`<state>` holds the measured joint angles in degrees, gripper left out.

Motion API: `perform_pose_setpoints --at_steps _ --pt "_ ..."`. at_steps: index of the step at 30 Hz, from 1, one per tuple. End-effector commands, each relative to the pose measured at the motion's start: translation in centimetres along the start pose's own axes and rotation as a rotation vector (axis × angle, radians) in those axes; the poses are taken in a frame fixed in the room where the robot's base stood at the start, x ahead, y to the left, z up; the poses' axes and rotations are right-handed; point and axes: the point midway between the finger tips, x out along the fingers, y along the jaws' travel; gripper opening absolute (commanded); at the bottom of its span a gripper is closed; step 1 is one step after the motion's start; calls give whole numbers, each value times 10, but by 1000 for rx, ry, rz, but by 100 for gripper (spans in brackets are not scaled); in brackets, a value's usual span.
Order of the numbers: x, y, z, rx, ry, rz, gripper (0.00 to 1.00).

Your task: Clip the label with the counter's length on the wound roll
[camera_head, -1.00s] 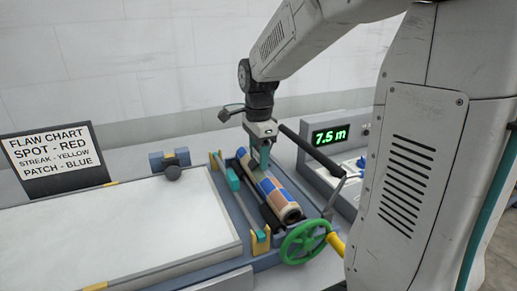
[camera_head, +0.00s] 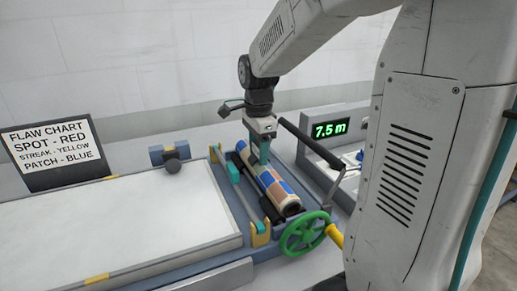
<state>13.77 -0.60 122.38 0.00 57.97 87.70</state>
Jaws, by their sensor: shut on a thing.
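The wound roll (camera_head: 272,187), patterned in blue, orange and cream, lies in the press cradle at the centre of the head view. My gripper (camera_head: 261,158) points down at the far part of the roll, its teal fingers at or just above the roll's surface. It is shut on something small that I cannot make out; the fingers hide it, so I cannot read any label. The counter (camera_head: 330,129) shows 7.5 m in green digits, behind and to the right of the roll.
A green handwheel (camera_head: 305,233) with a yellow handle stands at the roll's near end. A dark bar (camera_head: 309,143) slants above the right side. The flat white bed (camera_head: 120,225) lies to the left. A flaw chart (camera_head: 55,153) stands at the back left.

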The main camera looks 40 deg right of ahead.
Motion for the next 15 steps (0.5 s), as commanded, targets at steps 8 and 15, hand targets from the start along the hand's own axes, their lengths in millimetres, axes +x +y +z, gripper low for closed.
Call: perform_pose_setpoints --at_steps 8,15 --pt "12 2 0 0 0 11 27" --pt "18 2 0 0 0 11 27"
